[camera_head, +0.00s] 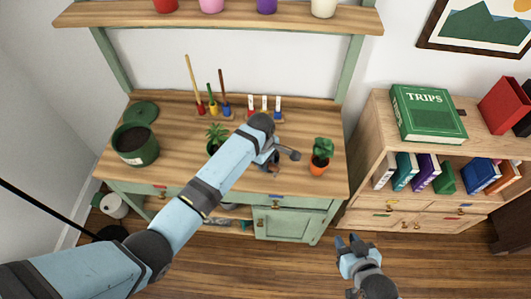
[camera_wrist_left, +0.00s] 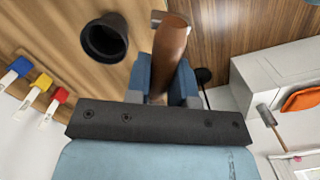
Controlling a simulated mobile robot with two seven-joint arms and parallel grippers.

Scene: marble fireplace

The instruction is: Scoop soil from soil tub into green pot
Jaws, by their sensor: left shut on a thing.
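The soil tub (camera_head: 135,147) is a dark green tub filled with dark soil at the left of the bench. My left gripper (camera_head: 268,160) is over the middle of the bench, right of the tub. In the left wrist view it is shut on a brown wooden handle (camera_wrist_left: 172,48); the tool's far end is unclear. A dark, empty-looking pot (camera_wrist_left: 104,38) shows beside the handle in the wrist view. My right gripper (camera_head: 348,240) is open and empty, low in front of the bench.
A green lid (camera_head: 141,112) lies behind the tub. Several upright hand tools (camera_head: 212,105) and coloured labels (camera_head: 264,104) stand at the back. An orange pot with a plant (camera_head: 320,165) is at the bench's right. A bookcase (camera_head: 375,140) stands further right.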

